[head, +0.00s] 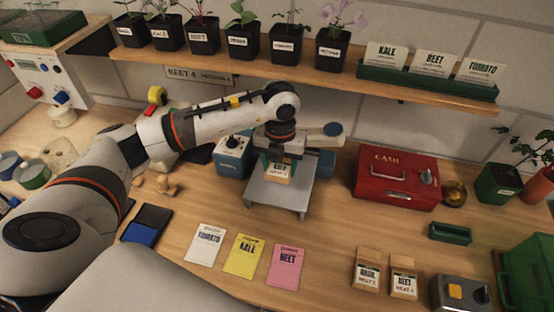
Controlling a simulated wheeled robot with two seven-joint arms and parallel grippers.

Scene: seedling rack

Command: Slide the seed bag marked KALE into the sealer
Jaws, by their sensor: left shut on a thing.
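My left gripper (281,155) is shut on a small kraft seed bag (278,174) with a pale label; its print is too small to read surely. The gripper points down and holds the bag over a grey metal platform (267,192). This platform, with a blue box with knobs (233,157) beside it, appears to be the sealer; my gripper hides part of it. I cannot tell whether the bag touches the platform. Two other kraft bags, one marked BASIL (367,273) and one BEET (404,278), stand at the front right. My right gripper is not in view.
A red cash box (396,180) stands right of the platform. TOMATO (205,242), KALE (243,256) and BEET (285,266) cards lie in front. A grey device with a yellow button (458,292) is at the front right. A shelf (300,75) with potted seedlings runs above.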

